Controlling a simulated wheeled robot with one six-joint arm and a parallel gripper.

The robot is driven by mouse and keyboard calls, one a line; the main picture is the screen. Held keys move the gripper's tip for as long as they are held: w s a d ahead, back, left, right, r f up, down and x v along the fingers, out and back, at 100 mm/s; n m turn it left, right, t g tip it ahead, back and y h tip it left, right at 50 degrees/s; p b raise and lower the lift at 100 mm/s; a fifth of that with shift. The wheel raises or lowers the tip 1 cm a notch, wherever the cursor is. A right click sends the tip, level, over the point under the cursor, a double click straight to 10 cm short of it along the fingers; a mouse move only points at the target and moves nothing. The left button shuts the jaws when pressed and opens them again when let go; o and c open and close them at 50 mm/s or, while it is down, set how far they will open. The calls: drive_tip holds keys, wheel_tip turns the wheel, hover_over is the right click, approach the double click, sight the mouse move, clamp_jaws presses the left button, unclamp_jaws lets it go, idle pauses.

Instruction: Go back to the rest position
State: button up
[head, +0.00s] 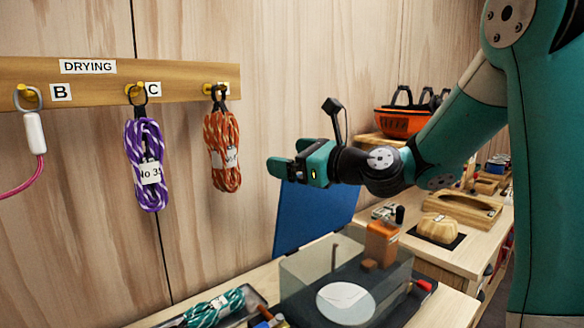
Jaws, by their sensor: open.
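My gripper (283,168) is open and empty, held in mid-air in front of the wooden wall. It is to the right of the orange rope coil (222,150) and apart from it. The orange coil hangs from the rightmost hook of the drying rail (187,97). A purple rope coil (148,190) with a "No 3…" tag hangs from the hook at label C. My arm (440,140) reaches in from the right and hides part of the wall and the shelf behind.
A clear box (300,275) with a white disc stands on the bench below my gripper, with a blue panel (310,215) behind it. A teal rope coil (213,306) lies in a dark tray. An orange helmet (400,121) sits behind my arm. A carabiner (34,130) hangs at B.

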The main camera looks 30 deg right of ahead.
drive_tip(key=s+a+f+n+g+y, duration=0.1)
drive_tip(key=s+a+f+n+g, duration=0.35)
drive_tip(key=s+a+n, duration=0.35)
drive_tip(key=s+a+f+n+g+y, duration=0.1)
drive_tip(key=s+a+f+n+g, duration=0.4)
drive_tip(key=n, duration=0.5)
drive_tip(key=s+f+n+g+h+b, duration=0.1)
drive_tip(key=s+f+n+g+h, duration=0.1)
drive_tip(key=s+n, duration=0.5)
drive_tip(key=s+a+f+n+g+h, duration=0.1)
drive_tip(key=s+f+n+g+h, duration=0.2)
drive_tip(key=s+n, duration=0.5)
drive_tip(key=n+g, duration=0.1)
drive_tip(key=n, duration=0.1)
drive_tip(key=shift+f+n+g+h+b, duration=0.2)
drive_tip(key=shift+n+g+h+b, duration=0.1)
drive_tip(key=shift+g+b, duration=0.05)
drive_tip(key=shift+w+a, duration=0.1)
